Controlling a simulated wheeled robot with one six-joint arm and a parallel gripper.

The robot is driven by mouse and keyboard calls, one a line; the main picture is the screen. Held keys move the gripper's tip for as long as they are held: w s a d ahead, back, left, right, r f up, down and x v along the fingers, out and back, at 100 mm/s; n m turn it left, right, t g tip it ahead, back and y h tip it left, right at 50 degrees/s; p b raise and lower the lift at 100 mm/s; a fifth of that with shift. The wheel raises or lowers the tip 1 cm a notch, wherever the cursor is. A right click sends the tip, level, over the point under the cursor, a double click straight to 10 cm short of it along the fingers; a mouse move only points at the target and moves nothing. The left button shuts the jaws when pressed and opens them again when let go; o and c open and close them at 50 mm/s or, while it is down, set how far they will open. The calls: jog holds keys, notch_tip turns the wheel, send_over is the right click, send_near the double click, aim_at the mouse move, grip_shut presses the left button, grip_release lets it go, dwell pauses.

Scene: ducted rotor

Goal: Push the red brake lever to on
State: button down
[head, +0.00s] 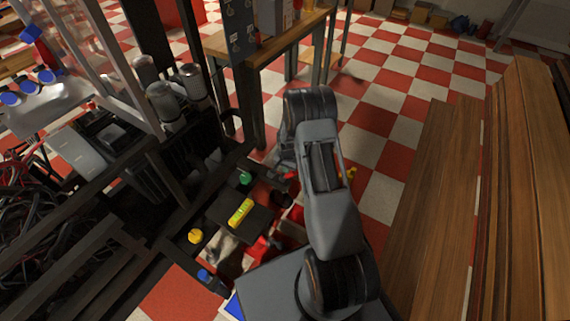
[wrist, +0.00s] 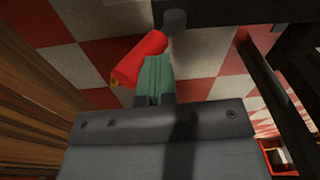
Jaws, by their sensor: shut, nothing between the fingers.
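In the wrist view the red brake lever (wrist: 138,60) is a thick red grip slanting from lower left to upper right, with a small yellow patch at its lower left end. A grey cylinder (wrist: 174,22) sits by its upper end. My gripper (wrist: 157,64) has its greenish fingers together and empty, close beside the red grip on its right. I cannot tell whether they touch. In the head view my arm hides the gripper. A small red piece (head: 291,175) shows at the arm's left edge; I cannot tell whether it is the lever.
A dark metal frame (head: 150,165) stands left of my arm. A dark plate with a yellow block (head: 240,212) lies low beside it, near a green knob (head: 245,178) and a yellow knob (head: 195,236). A wooden table (head: 285,45) stands behind. Wooden boards (head: 435,190) lie right.

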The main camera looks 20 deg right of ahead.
aim_at(293, 172)
jog(key=shift+s+d+f, duration=0.4)
jog(key=shift+s+d, duration=0.05)
jog(key=shift+s, duration=0.25)
jog(key=shift+s+d+f, duration=0.4)
jog(key=shift+s+d, duration=0.05)
jog(key=shift+s, duration=0.2)
jog(key=shift+s+d+f, duration=0.35)
jog(key=shift+s+f, duration=0.2)
jog(key=shift+s, duration=0.05)
jog(key=shift+s+f, duration=0.15)
jog(key=r+p, duration=0.1)
jog(key=a+r+p, duration=0.1)
jog(key=r, duration=0.1)
jog(key=w+r+p, duration=0.1)
jog(key=r, duration=0.1)
jog(key=shift+w+a+r, duration=0.1)
jog(key=shift+a, duration=0.15)
jog(key=s+d+r+p, duration=0.2)
jog(key=s+r, duration=0.2)
jog(key=r, duration=0.3)
jog(key=shift+s+d+r+p, duration=0.15)
jog(key=shift+s+p, duration=0.15)
jog(key=shift+p, duration=0.05)
